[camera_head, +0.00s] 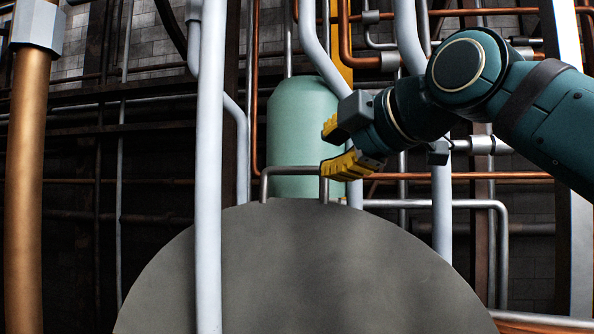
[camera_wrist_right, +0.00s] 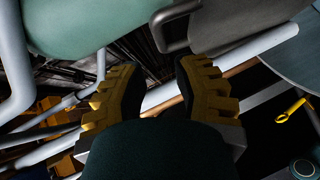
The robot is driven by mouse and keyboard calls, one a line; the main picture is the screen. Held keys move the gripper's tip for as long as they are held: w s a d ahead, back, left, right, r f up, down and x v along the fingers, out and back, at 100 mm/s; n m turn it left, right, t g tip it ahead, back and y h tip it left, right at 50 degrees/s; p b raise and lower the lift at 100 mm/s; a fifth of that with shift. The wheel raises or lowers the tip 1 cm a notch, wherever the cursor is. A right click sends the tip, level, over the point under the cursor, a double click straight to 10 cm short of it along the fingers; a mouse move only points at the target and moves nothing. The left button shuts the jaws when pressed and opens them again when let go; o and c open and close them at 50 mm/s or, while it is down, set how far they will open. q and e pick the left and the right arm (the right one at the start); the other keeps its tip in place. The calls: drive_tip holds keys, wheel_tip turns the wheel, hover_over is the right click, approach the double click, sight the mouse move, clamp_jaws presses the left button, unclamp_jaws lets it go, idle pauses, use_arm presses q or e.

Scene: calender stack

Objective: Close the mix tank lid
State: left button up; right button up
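The mix tank lid (camera_head: 300,270) is a large dark grey disc that stands raised and faces me in the lower middle of the head view. A bent metal handle (camera_head: 290,170) sits on its top edge. My right gripper (camera_head: 328,147) is open, with its yellow fingers apart, at the handle's right end. The lower finger overlaps the handle in the picture; I cannot tell whether they touch. In the right wrist view the handle (camera_wrist_right: 172,14) shows beyond the open fingers (camera_wrist_right: 158,80), and nothing is between them. My left gripper is not in view.
A pale vertical pipe (camera_head: 208,170) crosses in front of the lid's left part. A green tank (camera_head: 295,110) stands behind the handle. A copper column (camera_head: 28,170) is at the far left. Several pipes crowd the background near my right arm.

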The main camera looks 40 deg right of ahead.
sight(301, 169)
drive_tip(key=p+x, duration=0.1)
drive_tip(key=x, duration=0.9)
drive_tip(key=shift+w+d, duration=0.1)
drive_tip(key=shift+w, duration=0.05)
clamp_jaws()
